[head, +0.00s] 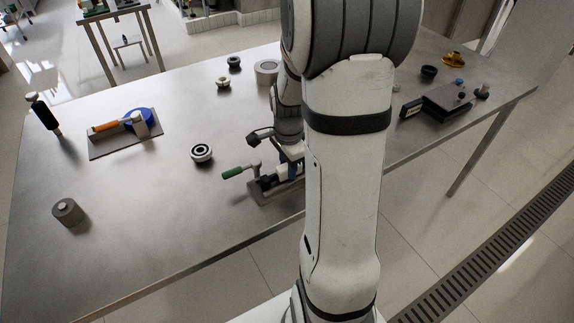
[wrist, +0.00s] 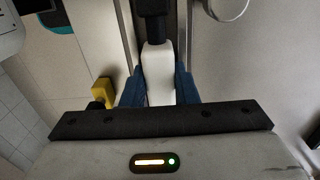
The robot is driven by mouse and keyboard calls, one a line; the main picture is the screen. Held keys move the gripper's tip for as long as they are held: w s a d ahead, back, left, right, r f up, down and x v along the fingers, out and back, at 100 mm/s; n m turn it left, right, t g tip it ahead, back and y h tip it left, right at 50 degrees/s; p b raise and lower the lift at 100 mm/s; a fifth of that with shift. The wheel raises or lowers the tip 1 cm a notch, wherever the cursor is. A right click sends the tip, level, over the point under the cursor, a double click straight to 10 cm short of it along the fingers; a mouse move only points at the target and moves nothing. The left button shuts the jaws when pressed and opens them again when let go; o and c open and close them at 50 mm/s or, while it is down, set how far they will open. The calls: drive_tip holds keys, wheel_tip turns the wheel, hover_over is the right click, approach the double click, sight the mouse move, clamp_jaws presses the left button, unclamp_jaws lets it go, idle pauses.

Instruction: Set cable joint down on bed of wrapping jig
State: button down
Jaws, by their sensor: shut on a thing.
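In the wrist view, the blue fingers of my gripper (wrist: 159,88) are shut on a white block, which I take for the cable joint (wrist: 158,72). A black part (wrist: 154,27) extends from its far end. In the head view my gripper (head: 291,166) is low at the table's front edge, mostly behind my arm. The white piece (head: 290,152) shows beside it. A grey metal fixture with a green handle (head: 234,172), seemingly the wrapping jig (head: 264,194), stands right there. I cannot tell whether the joint touches its bed.
On the left are a plate with a blue disc (head: 139,117) and orange handle, a grey cylinder (head: 67,211) and a black-handled tool (head: 44,115). A black-and-white ring (head: 201,153) lies near the jig. A dark fixture (head: 447,101) stands right.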

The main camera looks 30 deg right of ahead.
drive_tip(key=shift+f, duration=0.2)
drive_tip(key=c, duration=1.1)
unclamp_jaws()
drive_tip(key=shift+o, duration=0.2)
wheel_tip(320, 180, up, 8)
drive_tip(key=shift+f, duration=0.1)
drive_tip(key=s+a+r+n+t, duration=0.1)
drive_tip(key=s+a+r+n, duration=0.2)
drive_tip(key=s+a+n, duration=0.3)
drive_tip(key=s+a+r+n+t, duration=0.1)
drive_tip(key=s+a+r+n, duration=0.2)
drive_tip(key=s+a+n, duration=0.3)
drive_tip(key=n, duration=0.5)
drive_tip(key=shift+s+a+n+t, duration=0.2)
drive_tip(key=shift+n+t, duration=0.1)
drive_tip(key=shift+t, duration=0.1)
